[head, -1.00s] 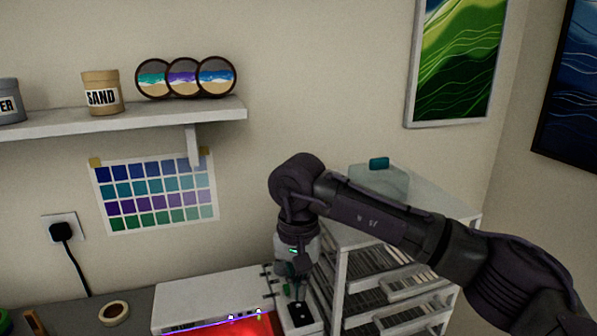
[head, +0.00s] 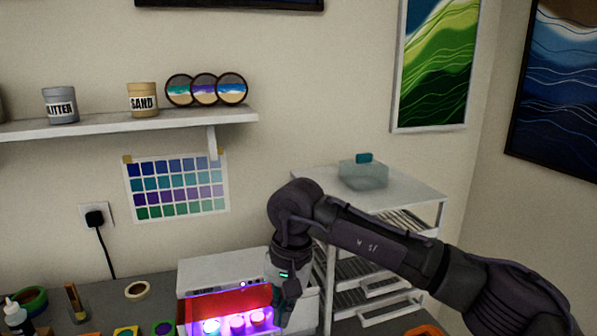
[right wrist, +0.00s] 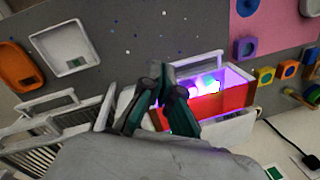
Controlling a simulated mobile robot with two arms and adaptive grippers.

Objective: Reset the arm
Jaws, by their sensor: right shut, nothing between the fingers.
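My right arm reaches in from the right in the head view. Its gripper (head: 287,304) points down beside the right end of a white curing box with a red front (head: 230,301) and purple light inside. In the right wrist view my right gripper (right wrist: 158,75) is shut and empty, with dark green fingers close to the box's red panel (right wrist: 210,103). I cannot tell whether the fingers touch the box. My left gripper is in neither view.
A white drying rack (head: 435,205) with a glass container (head: 363,174) on top stands right of the box, behind my arm. A wall shelf (head: 130,123) holds jars and round coasters. A tape roll (head: 137,291) and a bottle (head: 17,318) are on the table at left.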

